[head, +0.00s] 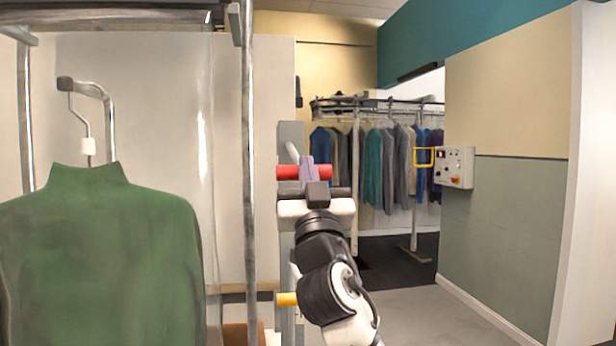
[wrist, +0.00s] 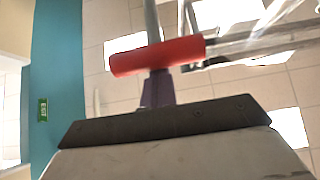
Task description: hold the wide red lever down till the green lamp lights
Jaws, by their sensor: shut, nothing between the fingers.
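The wide red lever (head: 288,172) is a thick red bar on a grey post, near the middle of the head view. It also shows in the wrist view as a red cylinder (wrist: 158,56), slightly tilted, on a grey rod. My gripper (head: 307,168) is shut and empty, its purple fingers at the red bar. In the wrist view the fingers (wrist: 158,88) end right at the bar's underside as pictured and overlap it; I cannot tell whether they touch. I cannot make out a green lamp for sure.
A green garment (head: 100,255) hangs on the left beside a metal upright (head: 247,150). A yellow knob (head: 287,299) sits low on the post. A control box (head: 455,167) with a yellow handle is on the right wall. A rail of clothes stands behind; grey floor (head: 440,315) is clear.

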